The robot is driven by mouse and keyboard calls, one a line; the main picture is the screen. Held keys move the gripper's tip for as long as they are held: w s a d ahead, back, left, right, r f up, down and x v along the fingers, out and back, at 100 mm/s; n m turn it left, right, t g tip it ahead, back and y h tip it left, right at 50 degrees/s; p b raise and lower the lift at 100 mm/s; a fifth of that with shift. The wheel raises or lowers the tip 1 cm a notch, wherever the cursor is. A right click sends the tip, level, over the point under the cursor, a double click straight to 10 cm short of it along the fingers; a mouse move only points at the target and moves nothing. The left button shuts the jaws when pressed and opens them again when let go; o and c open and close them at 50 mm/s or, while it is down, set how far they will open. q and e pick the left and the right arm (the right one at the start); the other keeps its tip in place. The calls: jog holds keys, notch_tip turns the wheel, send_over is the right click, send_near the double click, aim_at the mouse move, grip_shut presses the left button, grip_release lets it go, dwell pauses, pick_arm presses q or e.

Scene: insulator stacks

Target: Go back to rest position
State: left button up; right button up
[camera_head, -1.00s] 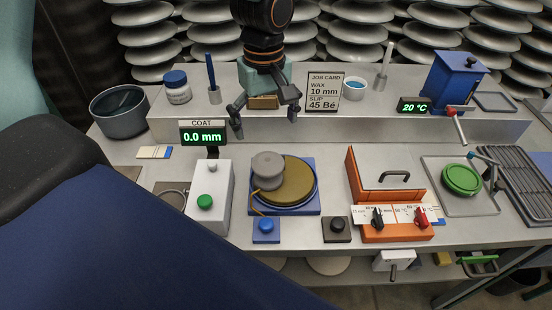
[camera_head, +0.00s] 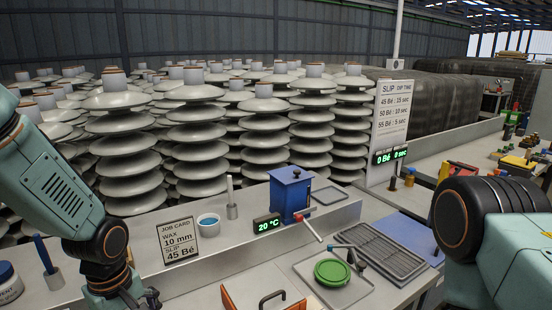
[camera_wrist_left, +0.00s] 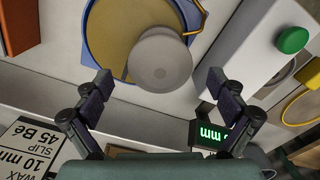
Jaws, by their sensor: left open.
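My left gripper (camera_wrist_left: 158,82) shows in the left wrist view with its two dark fingers spread wide and nothing between the tips. It points down over the bench. Beyond the tips are a round grey piece (camera_wrist_left: 160,60) and a gold disc (camera_wrist_left: 118,30) on a blue base. In the head view my left arm comes in from the left, and only part of its gripper (camera_head: 143,299) shows at the bottom edge. My right arm shows in part at the right of the head view, with its gripper out of the picture.
The job card (camera_head: 178,241), a blue box (camera_head: 290,193) and a white cup (camera_head: 208,225) stand on the raised shelf. A green round lid (camera_head: 332,272) and a dark rack (camera_head: 385,250) are to the right. Stacks of grey insulators (camera_head: 195,135) fill the space behind the bench.

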pick_arm(q)
notch_tip(320, 180, down, 3)
jog(key=shift+r, duration=0.1)
jog(key=shift+w+r, duration=0.1)
jog(key=shift+r, duration=0.8)
jog(key=shift+s+r, duration=0.2)
jog(key=shift+r, duration=0.55)
jog(key=shift+w, duration=0.1)
jog(key=shift+f, duration=0.1)
